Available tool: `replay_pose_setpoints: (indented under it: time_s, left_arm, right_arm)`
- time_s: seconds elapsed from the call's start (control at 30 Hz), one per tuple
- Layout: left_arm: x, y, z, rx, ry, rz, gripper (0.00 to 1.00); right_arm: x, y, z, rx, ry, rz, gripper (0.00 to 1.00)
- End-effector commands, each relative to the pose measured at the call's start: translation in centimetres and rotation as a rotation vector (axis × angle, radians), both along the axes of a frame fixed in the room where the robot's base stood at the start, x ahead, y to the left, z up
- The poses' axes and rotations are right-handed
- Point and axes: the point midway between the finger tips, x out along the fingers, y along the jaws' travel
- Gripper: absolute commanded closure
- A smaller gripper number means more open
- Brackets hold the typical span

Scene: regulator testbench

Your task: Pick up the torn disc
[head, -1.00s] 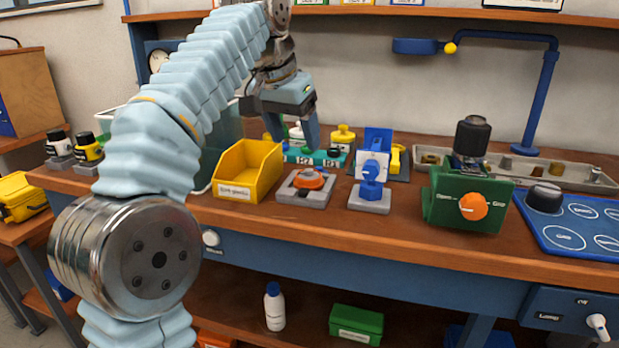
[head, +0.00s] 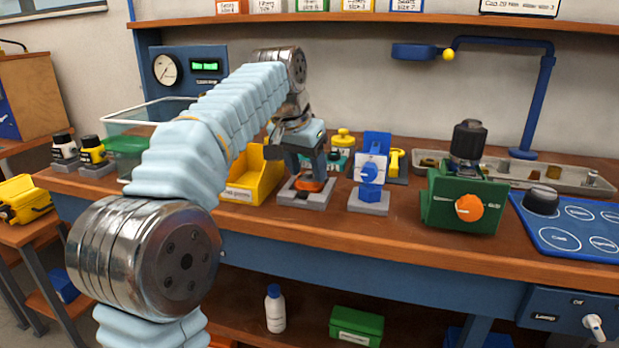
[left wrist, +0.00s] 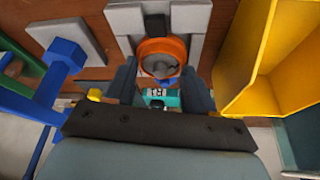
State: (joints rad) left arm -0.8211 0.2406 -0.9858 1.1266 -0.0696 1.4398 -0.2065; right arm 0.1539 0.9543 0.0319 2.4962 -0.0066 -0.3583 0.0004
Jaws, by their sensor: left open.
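An orange ring-shaped holder (head: 312,185) sits on a grey base (head: 303,199) on the bench, partly hidden by my gripper in the head view. In the left wrist view, the orange ring (left wrist: 150,44) has a dark grey disc (left wrist: 160,66) with an uneven look inside it; I take this for the torn disc. My left gripper (left wrist: 160,72) is open, pointing down, its two fingers on either side of the ring. Nothing is held between them. Whether the fingers touch the ring cannot be told. My right gripper is not in view.
A yellow bin (head: 262,178) stands close on the left of the base. A blue and white fixture (head: 371,180) stands close on its right. A green block with an orange knob (head: 466,196) is further right. A teal holder (left wrist: 158,96) lies behind the base.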

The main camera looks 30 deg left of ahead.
Motion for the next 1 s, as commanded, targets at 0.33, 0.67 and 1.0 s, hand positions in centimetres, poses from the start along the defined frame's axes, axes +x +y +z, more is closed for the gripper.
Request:
replay_pose_setpoints:
  time_s: [0.33,0.67,1.0]
  left_arm:
    - [-0.02,-0.04,-0.12,0.000,0.003,0.000,1.00]
    - [-0.03,-0.04,-0.27,0.000,0.007,0.000,1.00]
    - [-0.06,-0.04,-0.39,0.001,0.011,0.000,1.00]
  right_arm:
    - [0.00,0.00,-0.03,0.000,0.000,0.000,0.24]
    - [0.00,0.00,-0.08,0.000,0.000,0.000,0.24]
    - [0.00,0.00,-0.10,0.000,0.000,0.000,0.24]
